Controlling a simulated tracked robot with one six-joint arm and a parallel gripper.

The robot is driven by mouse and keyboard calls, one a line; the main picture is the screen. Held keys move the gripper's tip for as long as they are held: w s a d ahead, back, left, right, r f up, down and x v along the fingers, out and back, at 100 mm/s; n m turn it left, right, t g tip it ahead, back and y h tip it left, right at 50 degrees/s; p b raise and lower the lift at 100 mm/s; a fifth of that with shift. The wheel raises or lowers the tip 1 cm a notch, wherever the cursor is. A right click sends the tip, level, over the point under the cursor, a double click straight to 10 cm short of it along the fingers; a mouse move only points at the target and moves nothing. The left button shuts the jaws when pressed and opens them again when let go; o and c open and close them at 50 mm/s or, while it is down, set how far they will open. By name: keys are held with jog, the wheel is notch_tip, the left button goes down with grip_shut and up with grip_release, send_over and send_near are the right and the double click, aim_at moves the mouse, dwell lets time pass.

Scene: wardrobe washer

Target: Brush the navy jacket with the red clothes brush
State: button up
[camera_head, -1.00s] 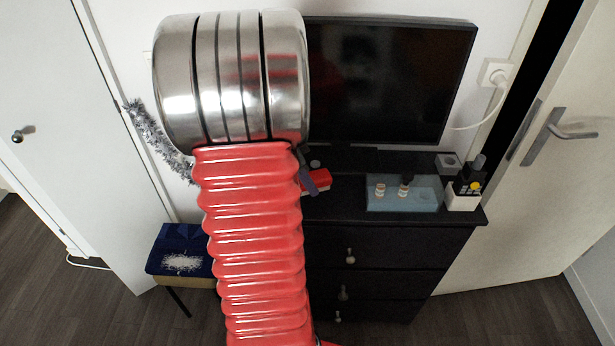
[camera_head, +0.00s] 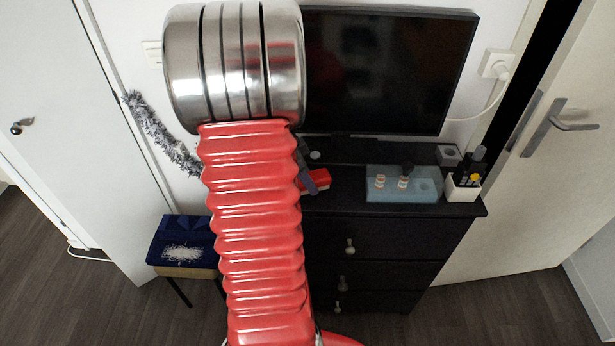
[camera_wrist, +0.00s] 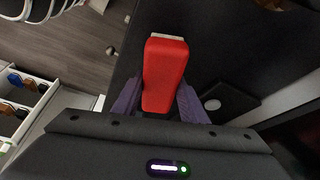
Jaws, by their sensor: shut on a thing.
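The red clothes brush (camera_wrist: 165,75) is between the two purple fingers of my gripper (camera_wrist: 157,104), which is shut on it. The brush points away from the wrist, above the dark dresser top. In the head view the brush (camera_head: 319,180) and one finger show just right of my red arm, which hides the rest of the gripper. The navy jacket (camera_head: 200,226) lies folded on a small stool at lower left, with a white fuzzy patch on it. My gripper is apart from it, up and to the right. I cannot tell whether the brush touches the dresser.
The black dresser (camera_head: 385,240) bears a television (camera_head: 390,75), a pale blue tray (camera_head: 385,195) with small bottles, and a white holder (camera_head: 462,190). A grey fluffy duster (camera_head: 150,122) is against the wall above the stool. Doors stand on both sides; floor shows at lower left.

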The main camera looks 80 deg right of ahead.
aim_at(314, 176)
jog(key=shift+f, duration=0.6)
jog(key=o, duration=1)
jog(key=shift+o, duration=1.3)
jog(key=shift+r, duration=0.35)
jog(key=shift+c, duration=0.2)
jog(key=c, duration=1.3)
jog(key=shift+r, duration=3)
